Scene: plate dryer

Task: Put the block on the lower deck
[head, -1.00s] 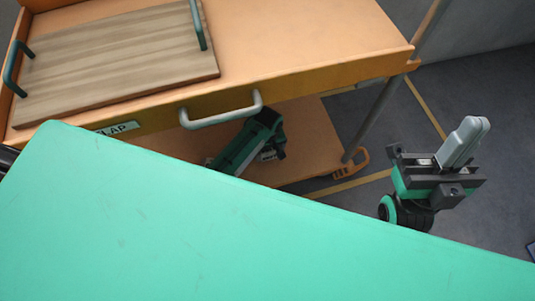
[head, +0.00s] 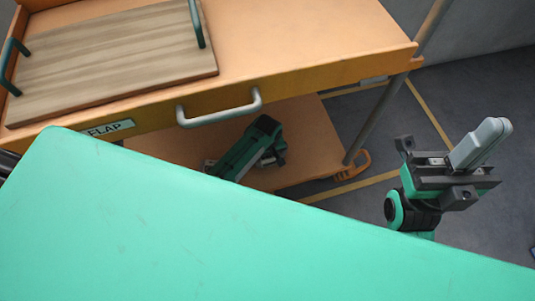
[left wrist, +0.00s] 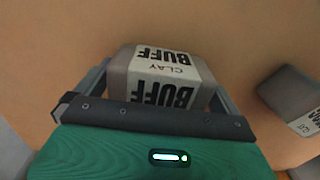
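The block (left wrist: 165,68), grey with a pale "BUFF CLAY" label, sits between the fingers of my left gripper (left wrist: 165,88) in the left wrist view. The fingers lie against its two sides. An orange surface lies behind it; whether the block touches it I cannot tell. In the head view my left gripper (head: 272,148) is under the cart's upper deck, over the lower deck (head: 312,130), and the block is hidden there. My right gripper (head: 480,144) is shut and empty at the right, away from the cart.
A second similar block (left wrist: 290,93) lies at the right in the left wrist view. The cart's upper deck (head: 300,40) carries a wooden board (head: 110,60) with green handles. A grey handle (head: 220,115) and a post (head: 385,110) edge the opening. A flat green surface (head: 200,235) fills the foreground.

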